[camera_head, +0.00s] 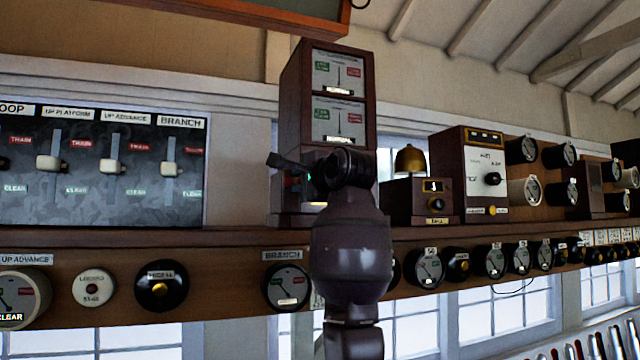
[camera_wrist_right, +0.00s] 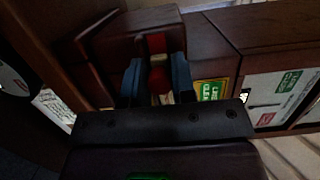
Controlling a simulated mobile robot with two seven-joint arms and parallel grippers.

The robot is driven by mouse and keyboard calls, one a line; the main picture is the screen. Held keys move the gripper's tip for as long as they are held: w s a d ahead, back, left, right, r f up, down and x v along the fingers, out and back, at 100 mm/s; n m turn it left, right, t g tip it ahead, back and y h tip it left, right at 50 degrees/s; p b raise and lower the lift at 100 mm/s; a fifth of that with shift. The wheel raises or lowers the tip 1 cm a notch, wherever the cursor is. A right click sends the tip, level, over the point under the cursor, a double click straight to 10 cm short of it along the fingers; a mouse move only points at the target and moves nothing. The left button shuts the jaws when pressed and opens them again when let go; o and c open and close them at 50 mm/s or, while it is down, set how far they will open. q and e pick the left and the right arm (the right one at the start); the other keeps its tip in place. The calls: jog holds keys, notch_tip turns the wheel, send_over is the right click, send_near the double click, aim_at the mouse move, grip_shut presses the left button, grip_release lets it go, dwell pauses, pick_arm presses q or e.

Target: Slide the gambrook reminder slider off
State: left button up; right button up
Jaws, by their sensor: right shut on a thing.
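A tall dark wooden instrument (camera_head: 295,90) with two dial faces stands on the shelf. My right gripper (camera_head: 290,165) is in front of its lower part, and its arm hides much of that part. In the right wrist view, my right gripper (camera_wrist_right: 158,72) has blue fingers on either side of a small red and cream piece (camera_wrist_right: 157,44) at a wooden box, and is shut on it. This piece appears to be the reminder slider; no name on it is readable. A yellow and green label (camera_wrist_right: 210,91) is beside it. My left gripper is not in view.
A panel with several sliders (camera_head: 112,166) marked TRAIN and CLEAR is at the left. A brass bell (camera_head: 409,160) and another wooden instrument (camera_head: 480,170) stand to the right. Round dials line the shelf front (camera_head: 225,290) below.

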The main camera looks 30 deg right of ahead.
jog(key=shift+w+a, duration=0.25)
jog(key=shift+a, duration=0.6)
jog(key=o, duration=1.5)
jog(key=shift+o, duration=0.2)
jog(key=shift+s, duration=0.1)
jog(key=shift+s+a+b, duration=0.25)
jog(key=shift+s+b, duration=0.55)
jog(key=shift+s, duration=0.15)
jog(key=s, duration=0.2)
jog(key=s+a+b, duration=0.1)
jog(key=shift+s, duration=0.4)
